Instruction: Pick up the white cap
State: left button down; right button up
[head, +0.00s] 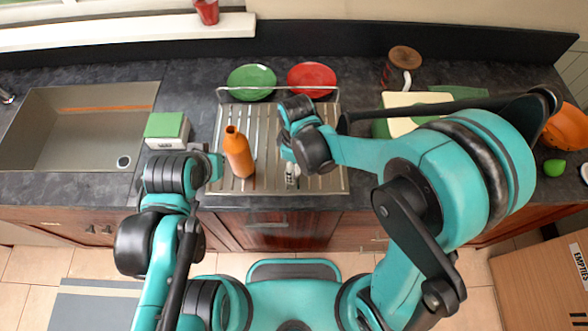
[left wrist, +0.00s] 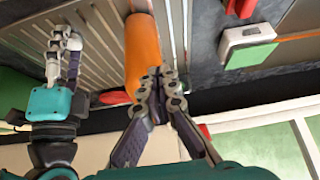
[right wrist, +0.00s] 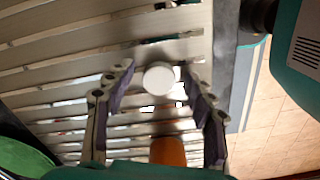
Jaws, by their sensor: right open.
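The white cap (right wrist: 159,77) is a small round disc on the slatted metal rack (right wrist: 60,60), seen in the right wrist view. My right gripper (right wrist: 157,70) is open, with one finger on each side of the cap and visible gaps to it; I cannot tell its height above the rack. In the head view this gripper (head: 291,174) points down over the rack, and the cap cannot be made out there. My left gripper (left wrist: 160,76) has its fingertips together, with nothing seen between them, close to the orange bottle (left wrist: 143,50).
A green plate (head: 251,82) and a red plate (head: 312,79) are behind. A green-and-white box (head: 166,130) and the sink (head: 75,130) lie left.

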aim_at(296, 171)
jog(key=shift+c, duration=0.4)
jog(key=c, duration=0.7)
jog(key=shift+r, duration=0.15)
jog(key=shift+r, duration=0.3)
jog(key=r, duration=0.1)
jog(key=r+p, duration=0.1)
jog(key=r, duration=0.2)
jog(key=shift+s+d+p, duration=0.1)
jog(key=shift+s+p, duration=0.2)
jog(key=shift+p, duration=0.1)
jog(key=s+d+r+p, duration=0.1)
jog(key=s+r, duration=0.1)
jog(key=s, duration=0.1)
jog(key=s+d+r+p, duration=0.1)
jog(key=s+r, duration=0.1)
jog(key=s, duration=0.2)
jog(key=s+d+r, duration=0.1)
jog(key=s+r, duration=0.1)
jog(key=s, duration=0.1)
jog(key=shift+s+d+r+p, duration=0.1)
jog(key=shift+s+d+p, duration=0.05)
jog(key=shift+s+p, duration=0.2)
jog(key=shift+w, duration=0.1)
